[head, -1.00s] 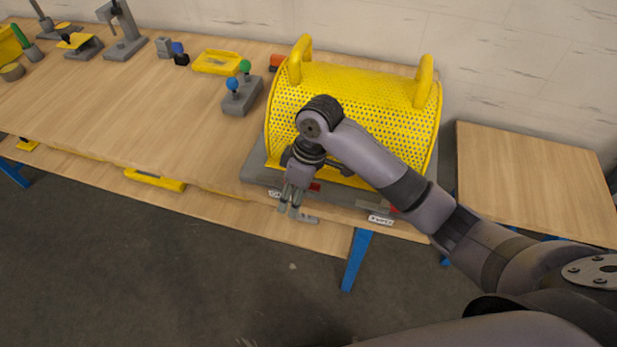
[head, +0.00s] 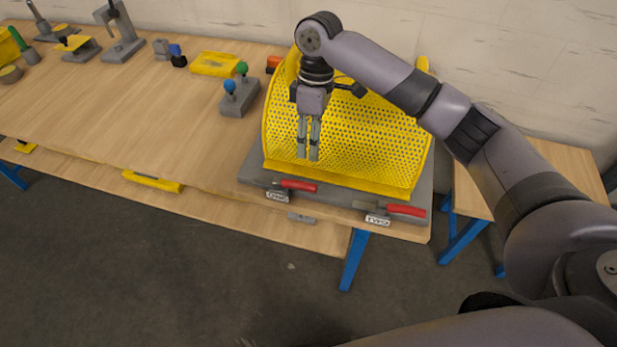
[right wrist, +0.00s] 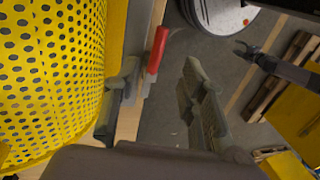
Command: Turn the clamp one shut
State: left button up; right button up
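A yellow perforated guard (head: 350,130) stands on a grey base (head: 255,172) at the table's right end. Two clamps with red handles sit along its front edge: a left one (head: 298,186) and a right one (head: 406,211). Each has a small white label, too small to read surely. My right gripper (head: 309,157) hangs in front of the guard, above the left clamp and apart from it. One red handle (right wrist: 156,50) shows in the right wrist view. My left gripper (right wrist: 240,48) shows small there, its tips apart.
A grey block with blue and green knobs (head: 238,106) stands left of the guard. A yellow tray (head: 215,63) and several fixtures lie further left. The table front between them is clear. A lower shelf (head: 225,214) runs below the front edge.

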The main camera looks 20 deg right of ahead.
aim_at(308, 184)
jog(key=f, duration=0.3)
jog(key=s+a+f+p, duration=0.1)
jog(key=f, duration=0.3)
jog(key=s+f, duration=0.1)
jog(key=f, duration=0.3)
jog(key=shift+a+f, duration=0.15)
jog(key=shift+f, duration=0.1)
jog(key=shift+c, duration=0.2)
grip_shut()
